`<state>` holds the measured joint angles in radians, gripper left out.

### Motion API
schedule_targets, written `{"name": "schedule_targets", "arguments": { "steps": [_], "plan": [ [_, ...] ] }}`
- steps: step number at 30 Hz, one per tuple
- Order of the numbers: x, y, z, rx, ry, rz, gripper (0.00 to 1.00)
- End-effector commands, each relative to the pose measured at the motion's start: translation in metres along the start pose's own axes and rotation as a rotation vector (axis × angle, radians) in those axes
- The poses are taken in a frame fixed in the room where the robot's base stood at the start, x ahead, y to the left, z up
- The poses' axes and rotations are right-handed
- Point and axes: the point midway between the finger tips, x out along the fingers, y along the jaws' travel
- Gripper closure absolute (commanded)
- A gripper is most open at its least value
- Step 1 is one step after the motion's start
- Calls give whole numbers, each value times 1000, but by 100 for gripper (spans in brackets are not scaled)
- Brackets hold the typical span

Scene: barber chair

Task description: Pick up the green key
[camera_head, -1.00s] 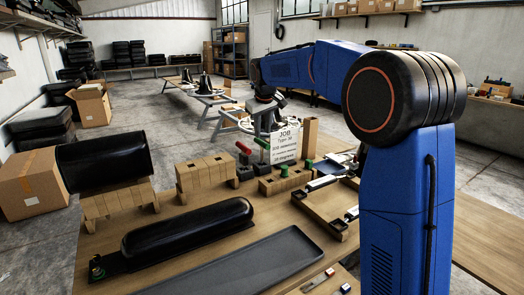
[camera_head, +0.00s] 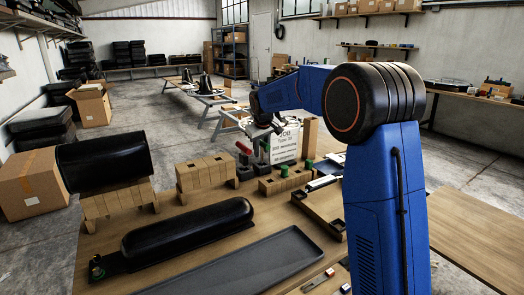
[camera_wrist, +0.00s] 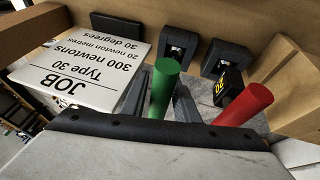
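The green key (camera_wrist: 163,88) shows its round green handle in the wrist view, with a grey finger on each side of it. My gripper (camera_wrist: 160,100) is open around the handle, and I cannot tell whether either finger touches it. In the head view the green key (camera_head: 265,146) stands by the job sign, partly hidden, just below my gripper (camera_head: 276,128). The red key (camera_wrist: 243,103) is to the right of the green one in the wrist view. In the head view the red key (camera_head: 243,149) is to its left. The lower part of the green key is hidden.
The white job sign (camera_wrist: 82,65) stands close on the left in the wrist view. Black blocks (camera_wrist: 178,45) and a brown wooden block (camera_wrist: 290,95) are also close. In the head view a grey tray (camera_head: 245,265) lies on the bench.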

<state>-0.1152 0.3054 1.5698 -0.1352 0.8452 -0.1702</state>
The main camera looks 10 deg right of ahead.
Motion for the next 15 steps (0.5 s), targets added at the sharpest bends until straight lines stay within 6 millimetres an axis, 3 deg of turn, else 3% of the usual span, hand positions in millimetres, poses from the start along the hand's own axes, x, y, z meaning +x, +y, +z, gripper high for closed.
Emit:
{"name": "schedule_targets", "arguments": {
  "steps": [8,12,15],
  "plan": [
    [6,0,0,0,0,0,72],
    [6,0,0,0,0,0,100],
    [6,0,0,0,0,0,100]
  ]
}}
